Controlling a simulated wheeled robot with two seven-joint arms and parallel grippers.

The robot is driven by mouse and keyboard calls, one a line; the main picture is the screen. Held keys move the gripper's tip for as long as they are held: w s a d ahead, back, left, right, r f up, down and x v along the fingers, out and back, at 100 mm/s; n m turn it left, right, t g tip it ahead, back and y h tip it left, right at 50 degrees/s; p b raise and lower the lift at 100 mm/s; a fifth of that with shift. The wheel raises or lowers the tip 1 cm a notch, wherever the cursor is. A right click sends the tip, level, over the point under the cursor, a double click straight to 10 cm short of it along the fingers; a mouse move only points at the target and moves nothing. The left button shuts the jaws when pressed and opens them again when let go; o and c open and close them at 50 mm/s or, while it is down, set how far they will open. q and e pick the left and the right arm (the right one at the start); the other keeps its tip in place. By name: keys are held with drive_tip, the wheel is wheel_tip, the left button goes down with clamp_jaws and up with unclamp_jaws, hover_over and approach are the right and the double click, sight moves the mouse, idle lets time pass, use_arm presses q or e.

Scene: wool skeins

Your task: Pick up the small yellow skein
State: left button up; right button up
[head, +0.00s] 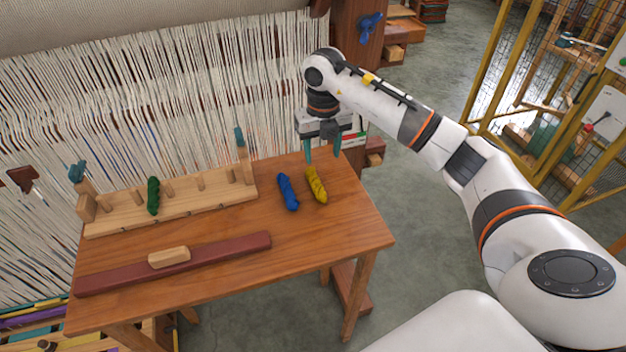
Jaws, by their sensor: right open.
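The small yellow skein (316,185) lies on the wooden table (340,220) near its right end. A blue skein (287,191) lies just left of it, with a narrow gap between them. My right gripper (322,155) is open and empty, pointing down above and just behind the yellow skein, apart from it. Its teal fingertips are spread to either side. My left gripper is not in view.
A wooden peg rack (175,213) with a green skein (153,196) stands at the table's back left. A dark red bar (215,252) with a wooden block (169,257) lies at the front. Loom threads (150,100) hang behind. The table's right front is clear.

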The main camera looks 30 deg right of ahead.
drive_tip(key=p, duration=0.1)
hover_over(320, 188)
drive_tip(key=f, duration=0.6)
drive_tip(key=shift+w+d, duration=0.15)
drive_tip(key=shift+d, duration=0.15)
drive_tip(key=f, duration=0.1)
drive_tip(key=f+p, duration=0.2)
drive_tip(key=f, duration=0.1)
drive_tip(key=shift+s+a+f, duration=0.1)
drive_tip(key=shift+s+a, duration=0.15)
drive_tip(key=shift+a, duration=0.05)
drive_tip(key=shift+f, duration=0.55)
drive_tip(key=c, duration=1)
